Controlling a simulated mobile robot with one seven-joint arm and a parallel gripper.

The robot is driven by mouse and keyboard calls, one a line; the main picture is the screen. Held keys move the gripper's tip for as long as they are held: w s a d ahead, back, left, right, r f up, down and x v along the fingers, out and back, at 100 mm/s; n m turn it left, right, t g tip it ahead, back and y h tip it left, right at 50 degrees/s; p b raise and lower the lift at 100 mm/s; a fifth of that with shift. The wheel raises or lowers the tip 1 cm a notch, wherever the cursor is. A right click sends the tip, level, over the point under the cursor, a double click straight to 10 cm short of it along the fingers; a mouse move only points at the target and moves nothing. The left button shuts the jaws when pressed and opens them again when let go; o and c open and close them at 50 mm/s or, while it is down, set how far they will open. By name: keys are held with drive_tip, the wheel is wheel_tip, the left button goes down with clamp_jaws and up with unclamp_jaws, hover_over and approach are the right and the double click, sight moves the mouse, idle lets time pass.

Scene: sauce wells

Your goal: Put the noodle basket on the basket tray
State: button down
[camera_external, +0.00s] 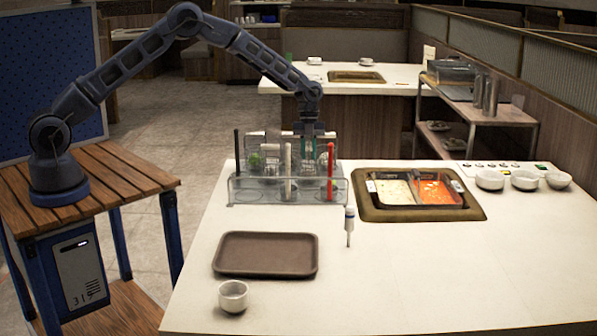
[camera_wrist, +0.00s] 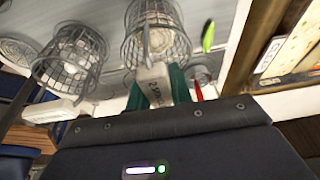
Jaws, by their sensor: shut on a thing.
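In the wrist view, the green fingers of my gripper (camera_wrist: 158,88) are closed on the white labelled handle of a wire noodle basket (camera_wrist: 158,38). A second wire basket (camera_wrist: 70,58) with a white handle is to its left. In the external view, my gripper (camera_external: 314,135) is low over the clear rack (camera_external: 240,193) at the table's back left. The held basket is hard to make out there, and I cannot tell whether it still touches the rack. The brown basket tray (camera_external: 265,254) lies flat and empty in front of the rack.
Black, white and red rods (camera_external: 330,172) stand upright at the rack. A small white-topped tool (camera_external: 349,225) stands right of the tray, and a white cup (camera_external: 233,295) in front. A divided pot of sauces (camera_external: 382,213) and several white bowls (camera_external: 490,180) are to the right.

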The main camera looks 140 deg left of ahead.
drive_tip(key=shift+f, duration=0.1)
drive_tip(key=c, duration=1.3)
unclamp_jaws()
drive_tip(key=shift+o, duration=0.2)
drive_tip(key=v, duration=1.2)
